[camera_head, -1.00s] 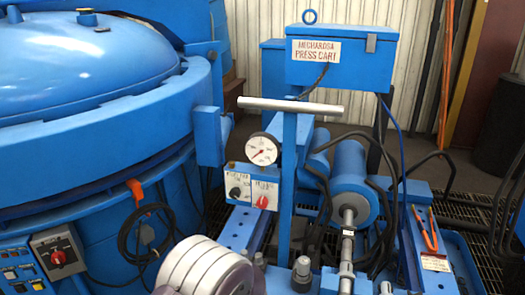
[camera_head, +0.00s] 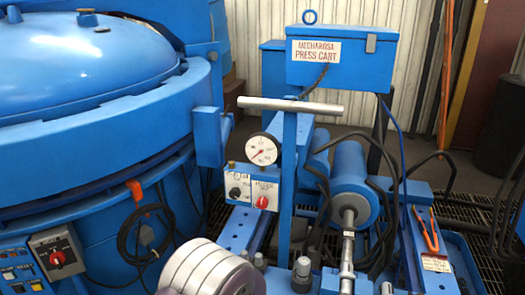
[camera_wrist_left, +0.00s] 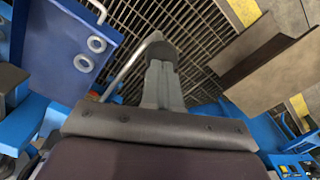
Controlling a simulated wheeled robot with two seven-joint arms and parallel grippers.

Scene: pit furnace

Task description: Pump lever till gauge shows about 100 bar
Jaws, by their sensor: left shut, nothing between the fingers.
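The pump lever (camera_head: 290,106) is a blue upright post with a silver crossbar on top, in the middle of the head view. It looks upright. The round white gauge (camera_head: 262,151) is just left of the post, with a red needle near its middle; its figures are too small to read. My left gripper (camera_wrist_left: 157,58) is in the left wrist view, fingers together and empty, above a floor grating. A bent silver bar (camera_wrist_left: 127,68) shows beside the fingers; I cannot tell whether they touch it. Neither gripper can be made out in the head view.
A large blue furnace (camera_head: 95,100) fills the left. The cart box (camera_head: 340,55) stands behind the lever. A blue cylinder (camera_head: 352,180) with a shiny rod and dark hoses lies right of the post. Orange-handled pliers (camera_head: 426,230) lie at the right.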

